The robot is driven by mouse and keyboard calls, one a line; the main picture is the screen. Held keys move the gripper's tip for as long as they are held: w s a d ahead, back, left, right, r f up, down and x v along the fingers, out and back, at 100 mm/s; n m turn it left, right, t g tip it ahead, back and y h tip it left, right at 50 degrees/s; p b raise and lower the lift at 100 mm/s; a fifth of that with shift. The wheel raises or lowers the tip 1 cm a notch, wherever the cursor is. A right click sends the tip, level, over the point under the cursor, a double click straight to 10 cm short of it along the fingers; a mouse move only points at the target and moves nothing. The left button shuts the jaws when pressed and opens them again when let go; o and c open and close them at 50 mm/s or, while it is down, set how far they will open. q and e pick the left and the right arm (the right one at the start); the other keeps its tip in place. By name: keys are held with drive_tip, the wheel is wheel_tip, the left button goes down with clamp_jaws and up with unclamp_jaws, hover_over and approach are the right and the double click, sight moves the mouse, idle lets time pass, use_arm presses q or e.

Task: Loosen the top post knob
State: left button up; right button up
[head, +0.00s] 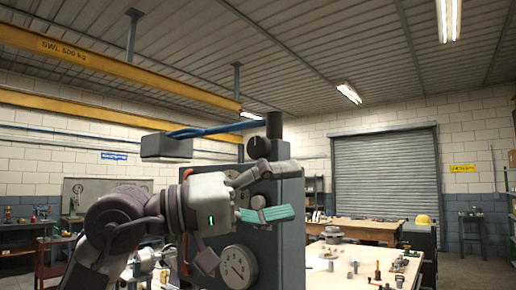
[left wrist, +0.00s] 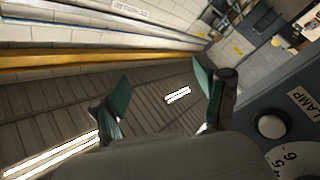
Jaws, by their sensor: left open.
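A dark round knob (head: 259,147) with a light mark sits at the top of the grey machine column (head: 290,225), beside a black upright post (head: 273,125). I take this to be the top post knob, but cannot be sure. My left gripper (head: 266,193) is open, in front of the column and below that knob. Its fingers, with teal pads, point right and hide part of the column face. In the left wrist view the gripper (left wrist: 166,100) has wide-apart fingers with nothing between them. My right gripper is not in view.
A white dial (head: 238,267) is low on the column. The left wrist view shows a LAMP label (left wrist: 302,97), a dark round button or knob (left wrist: 271,125) and a numbered dial (left wrist: 295,160) close at right. A wooden bench (head: 355,229) and a parts-strewn table (head: 345,255) stand right.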

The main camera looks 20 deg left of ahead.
sight(255, 148)
use_arm(q)
drive_tip(key=s+a+r+m+t+y, duration=0.1)
drive_tip(key=a+r+t+y, duration=0.7)
drive_tip(key=a, duration=0.5)
drive_tip(key=shift+g+y, duration=0.7)
drive_tip(key=p+x, duration=0.5)
drive_tip(key=x, duration=0.7)
drive_tip(key=shift+r, duration=0.1)
drive_tip(key=shift+x, duration=0.8)
drive_tip(key=shift+c, duration=0.2)
drive_tip(key=c, duration=1.1)
